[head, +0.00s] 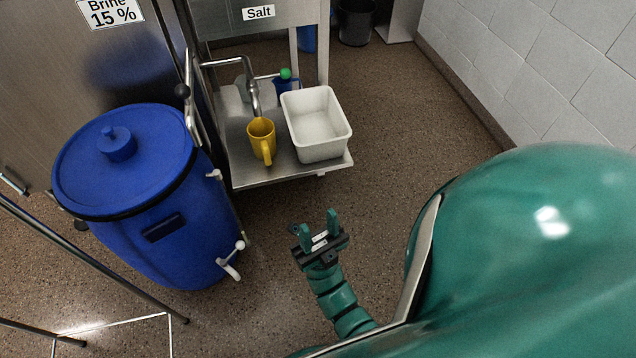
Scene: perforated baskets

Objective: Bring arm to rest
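My gripper (319,232) is in the lower middle of the head view, at the end of my green arm. Its two green fingers stand apart with an empty gap between them. It is over the brown speckled floor, in front of a low steel shelf (245,178), and touches nothing that I can see. Part of my arm is hidden behind my large green body part at the right.
On the shelf are a yellow mug (262,140) and a white basket (318,122). A blue barrel (150,225) with a white tap (231,262) stands left of my gripper. A tiled wall (560,65) runs along the right. Floor (385,125) right of the shelf is clear.

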